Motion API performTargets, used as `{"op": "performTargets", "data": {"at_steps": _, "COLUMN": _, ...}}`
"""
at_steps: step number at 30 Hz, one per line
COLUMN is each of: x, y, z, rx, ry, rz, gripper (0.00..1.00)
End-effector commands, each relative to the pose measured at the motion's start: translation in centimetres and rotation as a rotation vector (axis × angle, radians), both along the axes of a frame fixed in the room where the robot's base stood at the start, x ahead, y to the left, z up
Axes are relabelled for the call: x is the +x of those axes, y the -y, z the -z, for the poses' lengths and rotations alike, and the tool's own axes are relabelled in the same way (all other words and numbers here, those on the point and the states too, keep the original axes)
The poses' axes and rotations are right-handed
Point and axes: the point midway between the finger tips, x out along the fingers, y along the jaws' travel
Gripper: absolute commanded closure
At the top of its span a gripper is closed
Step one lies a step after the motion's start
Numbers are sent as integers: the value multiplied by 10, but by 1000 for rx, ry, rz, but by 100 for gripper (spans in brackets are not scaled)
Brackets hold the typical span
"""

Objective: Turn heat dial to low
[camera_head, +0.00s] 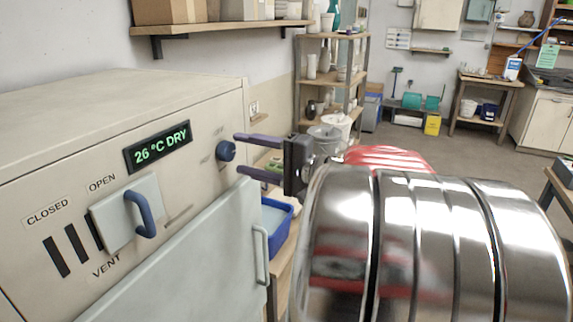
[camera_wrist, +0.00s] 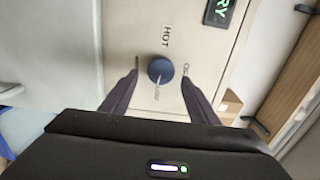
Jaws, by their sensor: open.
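The heat dial (camera_head: 226,151) is a round blue knob on the front of a cream cabinet (camera_head: 190,172), below and right of a green display reading "26 °C DRY" (camera_head: 158,147). My gripper (camera_head: 240,154) is open, its two dark purple fingers pointing at the dial, one above and one below its level in the head view. In the wrist view the dial (camera_wrist: 160,69) lies between and a little beyond the fingertips, with the word HOT on one side of it. A pale pointer mark shows at the dial's near edge. No contact is visible.
A vent slider with a blue handle (camera_head: 141,214) and a door with a pale handle (camera_head: 260,255) are left of and below the dial. A blue bin (camera_head: 276,217) stands right of the cabinet. A wooden shelf (camera_head: 215,29) hangs above it.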

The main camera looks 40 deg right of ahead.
Motion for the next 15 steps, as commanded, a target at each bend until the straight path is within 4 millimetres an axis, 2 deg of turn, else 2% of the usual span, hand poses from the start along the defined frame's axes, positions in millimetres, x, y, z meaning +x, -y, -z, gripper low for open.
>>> {"op": "performTargets", "data": {"at_steps": 15, "x": -63, "y": 23, "z": 1, "rx": 1, "ry": -1, "rz": 4, "gripper": 45}}
